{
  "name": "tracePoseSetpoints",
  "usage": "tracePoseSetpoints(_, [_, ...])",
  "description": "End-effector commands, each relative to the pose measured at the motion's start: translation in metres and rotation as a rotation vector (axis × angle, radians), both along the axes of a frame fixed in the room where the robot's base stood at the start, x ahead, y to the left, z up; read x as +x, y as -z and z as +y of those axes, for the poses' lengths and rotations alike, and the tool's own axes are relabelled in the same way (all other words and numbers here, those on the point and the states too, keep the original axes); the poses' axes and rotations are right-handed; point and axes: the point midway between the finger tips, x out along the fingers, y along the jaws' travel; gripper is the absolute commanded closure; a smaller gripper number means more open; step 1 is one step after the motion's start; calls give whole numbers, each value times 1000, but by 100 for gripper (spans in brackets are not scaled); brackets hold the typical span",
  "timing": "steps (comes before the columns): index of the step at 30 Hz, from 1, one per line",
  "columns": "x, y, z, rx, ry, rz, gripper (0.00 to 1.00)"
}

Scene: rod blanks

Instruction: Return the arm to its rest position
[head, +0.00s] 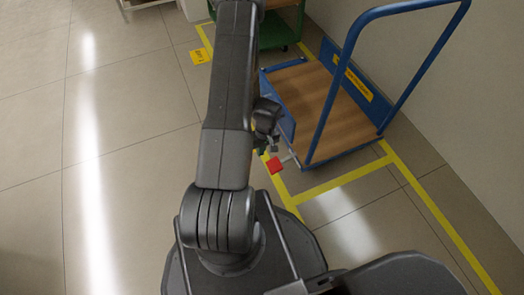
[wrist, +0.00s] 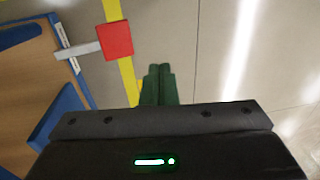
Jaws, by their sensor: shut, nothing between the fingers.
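My gripper (wrist: 158,85) shows in the wrist view with its two dark green fingers together, shut and empty, above the tiled floor. In the head view my arm stretches forward over the floor and the gripper (head: 268,146) is partly hidden behind it, close to the left side of a blue trolley. No rod blank can be made out in either view.
A blue trolley (head: 335,115) with a wooden deck stands at right inside yellow floor lines (head: 345,178). A red square piece (head: 274,165) on a pale bar sticks out by its near corner, and also shows in the wrist view (wrist: 115,40). Left floor is clear.

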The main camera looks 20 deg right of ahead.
Motion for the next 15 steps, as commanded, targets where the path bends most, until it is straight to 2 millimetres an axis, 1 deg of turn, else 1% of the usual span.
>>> tracePoseSetpoints(8, [0,4,-1,0,1,1,100])
tracePoseSetpoints(11, [0,13,-3,1,2,2,100])
tracePoseSetpoints(15, [0,35,-10,2,2,2,100])
